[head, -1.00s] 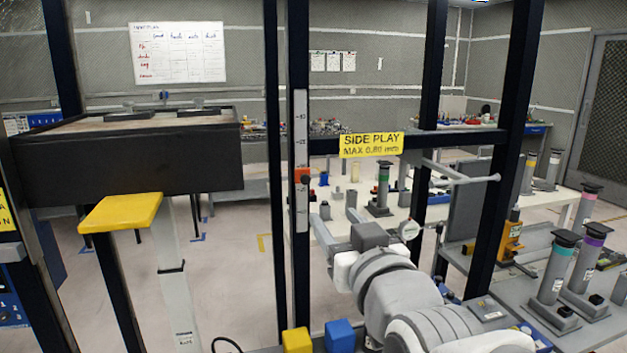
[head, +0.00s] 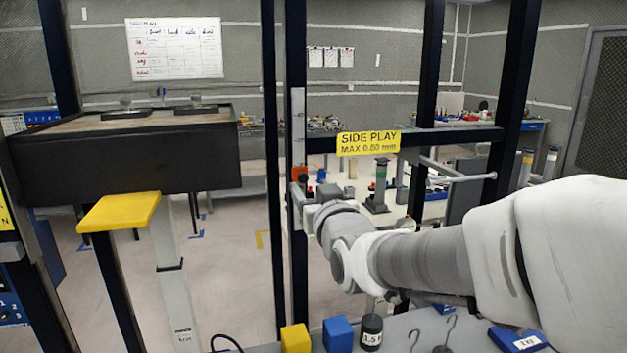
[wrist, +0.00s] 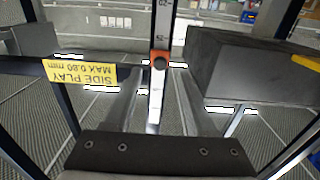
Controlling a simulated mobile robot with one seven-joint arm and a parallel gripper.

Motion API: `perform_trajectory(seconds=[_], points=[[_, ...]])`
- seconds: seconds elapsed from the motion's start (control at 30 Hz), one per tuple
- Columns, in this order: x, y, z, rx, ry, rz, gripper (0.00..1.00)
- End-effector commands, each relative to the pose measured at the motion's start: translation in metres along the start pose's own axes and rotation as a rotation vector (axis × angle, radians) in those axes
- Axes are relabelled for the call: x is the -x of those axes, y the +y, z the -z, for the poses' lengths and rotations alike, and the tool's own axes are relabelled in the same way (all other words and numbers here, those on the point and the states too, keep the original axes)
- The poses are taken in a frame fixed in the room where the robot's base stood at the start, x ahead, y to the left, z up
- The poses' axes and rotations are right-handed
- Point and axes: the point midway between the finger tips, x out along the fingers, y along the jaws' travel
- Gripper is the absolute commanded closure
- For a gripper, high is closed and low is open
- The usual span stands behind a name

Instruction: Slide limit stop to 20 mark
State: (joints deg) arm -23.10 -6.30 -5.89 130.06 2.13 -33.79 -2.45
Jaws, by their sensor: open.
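The limit stop is a small orange block (head: 299,174) on a pale vertical scale (head: 298,120) fixed to a dark post. In the wrist view, which is upside down, the orange stop (wrist: 160,66) has a dark round knob. My gripper (head: 294,194) is at the post, its tips just below the stop in the head view. In the wrist view my open gripper (wrist: 157,72) has one finger on each side of the scale, with the stop centred near the tips. I see no contact. A mark like 20 shows at that view's top edge; the exact reading is unclear.
A yellow SIDE PLAY sign (head: 369,143) hangs on a dark crossbar right of the post. A large black box (head: 130,160) and a yellow pad (head: 118,211) stand left. Blue (head: 338,335) and yellow (head: 295,338) blocks and hooked weights are in front, below my arm.

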Motion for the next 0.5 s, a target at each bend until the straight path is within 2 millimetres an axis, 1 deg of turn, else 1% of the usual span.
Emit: perform_trajectory(seconds=[0.03,0.2,0.33,0.5], points=[[-0.009,0.000,0.000,0.001,-0.002,0.000,0.43],[-0.031,0.000,0.000,0.000,-0.001,0.000,0.43],[-0.042,0.000,0.000,0.000,0.000,0.000,0.43],[-0.048,0.000,0.000,0.000,0.001,0.000,0.43]])
